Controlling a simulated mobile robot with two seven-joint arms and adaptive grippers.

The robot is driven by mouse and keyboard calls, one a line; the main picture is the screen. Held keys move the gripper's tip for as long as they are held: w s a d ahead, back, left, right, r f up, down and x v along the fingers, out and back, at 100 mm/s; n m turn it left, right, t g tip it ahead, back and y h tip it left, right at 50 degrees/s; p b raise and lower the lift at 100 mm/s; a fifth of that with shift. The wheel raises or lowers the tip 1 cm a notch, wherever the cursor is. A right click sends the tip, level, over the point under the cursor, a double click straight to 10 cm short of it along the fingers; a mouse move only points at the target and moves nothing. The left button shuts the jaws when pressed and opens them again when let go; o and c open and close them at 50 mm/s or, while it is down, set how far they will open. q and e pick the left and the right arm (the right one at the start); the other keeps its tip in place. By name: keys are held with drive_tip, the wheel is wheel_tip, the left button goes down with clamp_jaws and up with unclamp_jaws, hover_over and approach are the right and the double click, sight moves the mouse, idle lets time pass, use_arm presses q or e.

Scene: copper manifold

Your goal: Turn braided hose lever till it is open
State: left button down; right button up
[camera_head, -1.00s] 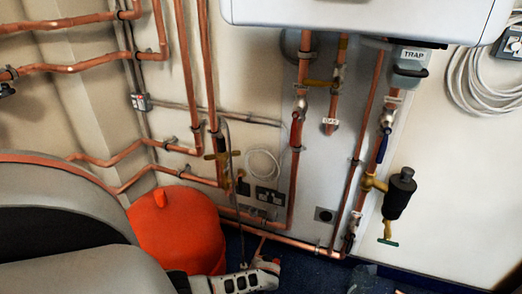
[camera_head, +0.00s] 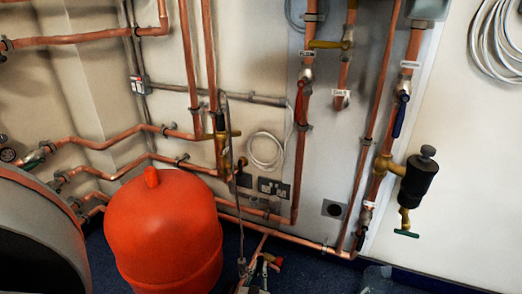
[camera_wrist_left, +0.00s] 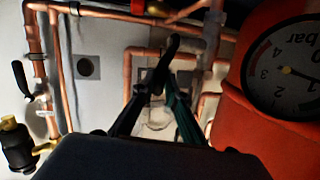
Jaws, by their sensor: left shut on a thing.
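In the left wrist view, the two fingers of my left gripper (camera_wrist_left: 162,86) come together. They are shut on a dark lever (camera_wrist_left: 172,47), the braided hose lever, whose end sticks out past the fingertips. The valve behind it is mostly hidden and dark, so its exact angle is hard to tell. In the head view, the thin braided hose (camera_head: 239,240) runs down the wall to fittings at the bottom edge, right of the red tank. The contact is too small to make out there. My right gripper is in neither view.
The red tank (camera_head: 163,235) stands close left of the hose. A pressure gauge (camera_wrist_left: 286,68) is close to my gripper at the right of the wrist view. Copper pipes (camera_head: 293,243) run along the wall. Some blue floor is clear.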

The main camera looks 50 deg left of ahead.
use_arm(q)
drive_tip(key=shift+s+d+f+t+y, duration=0.25)
drive_tip(key=shift+s+t+y, duration=0.15)
drive_tip(key=shift+t+y, duration=0.2)
drive_tip(key=shift+s+n+t, duration=0.15)
drive_tip(key=shift+n+t, duration=0.15)
drive_tip(key=c, duration=2)
unclamp_jaws()
drive_tip(key=shift+r, duration=0.15)
drive_tip(key=shift+r, duration=4.85)
